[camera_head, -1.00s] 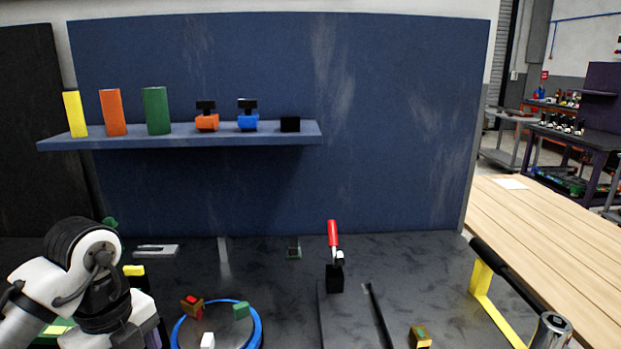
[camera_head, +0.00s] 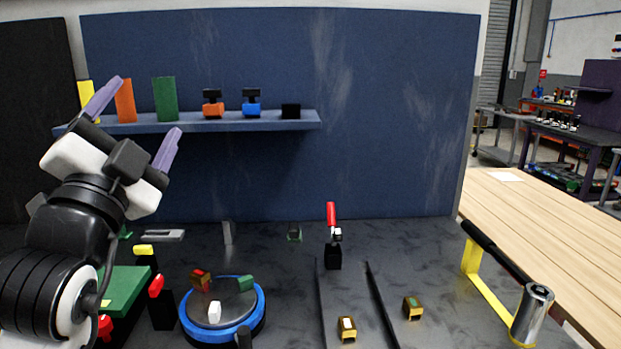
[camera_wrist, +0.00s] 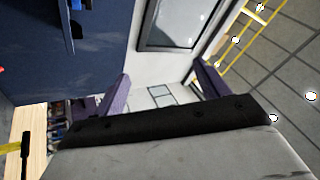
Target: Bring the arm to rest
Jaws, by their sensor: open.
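My gripper (camera_head: 142,124) is raised at the left of the head view, in front of the left end of the shelf. Its two purple fingers are wide apart with nothing between them. The fingers also show in the wrist view (camera_wrist: 160,95), open and empty, facing a pale wall, a framed panel (camera_wrist: 182,22) and the room beyond. My arm bends up from the lower left corner and hides part of the left side of the bench.
A blue-rimmed round table (camera_head: 256,325) carries several small blocks. A red-handled clamp (camera_head: 331,215), a green block (camera_head: 125,287) and a yellow-legged bar (camera_head: 500,256) stand on the dark bench. Air right of my gripper is clear.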

